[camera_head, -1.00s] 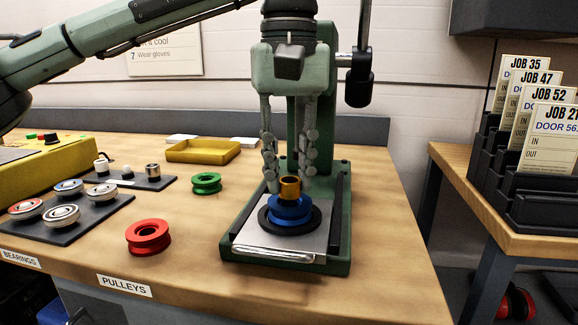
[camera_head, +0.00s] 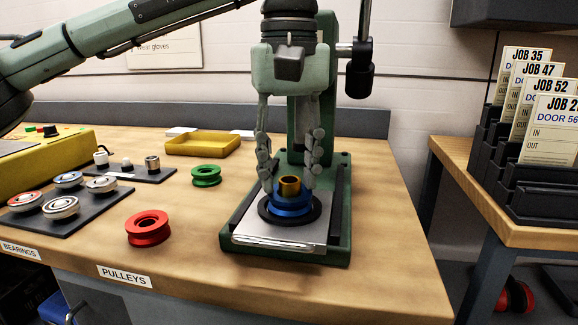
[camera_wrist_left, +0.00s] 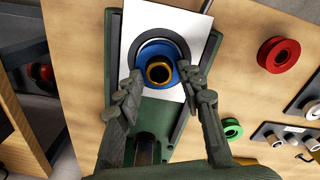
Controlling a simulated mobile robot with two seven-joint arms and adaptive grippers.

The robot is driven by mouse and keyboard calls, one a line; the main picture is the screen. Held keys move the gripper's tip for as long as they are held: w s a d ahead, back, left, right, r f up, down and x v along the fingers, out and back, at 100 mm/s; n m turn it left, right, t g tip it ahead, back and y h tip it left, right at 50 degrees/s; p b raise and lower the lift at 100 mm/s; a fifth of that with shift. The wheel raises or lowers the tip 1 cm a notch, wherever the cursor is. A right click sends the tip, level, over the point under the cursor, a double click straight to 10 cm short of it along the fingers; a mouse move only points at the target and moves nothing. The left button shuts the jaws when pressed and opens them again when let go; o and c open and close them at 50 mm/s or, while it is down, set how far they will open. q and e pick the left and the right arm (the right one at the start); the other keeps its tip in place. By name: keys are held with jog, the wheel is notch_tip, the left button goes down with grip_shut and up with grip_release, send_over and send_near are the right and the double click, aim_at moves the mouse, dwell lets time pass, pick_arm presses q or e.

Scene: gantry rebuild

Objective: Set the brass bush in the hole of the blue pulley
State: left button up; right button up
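The blue pulley (camera_head: 292,208) lies flat on a black ring on the press's plate in the head view. It also shows in the left wrist view (camera_wrist_left: 146,54). The brass bush (camera_head: 290,186) stands upright at the pulley's centre, its upper part above the blue rim. The wrist view shows the bush's open top (camera_wrist_left: 159,72) ringed by blue; its seated depth is hidden. My left gripper (camera_head: 289,188) points down over the pulley, open, one finger on each side of the bush with gaps. My right gripper is not in view.
The green press (camera_head: 340,215) has a column behind my gripper. To the left are a red pulley (camera_head: 148,228), a green pulley (camera_head: 206,176), a dark bearing board (camera_head: 95,208) and a yellow tray (camera_head: 203,146). Job card racks (camera_head: 545,195) stand on the right bench.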

pick_arm(q)
jog(key=shift+o, duration=0.5)
notch_tip(320, 180, up, 12)
dwell(0.3)
dwell(0.4)
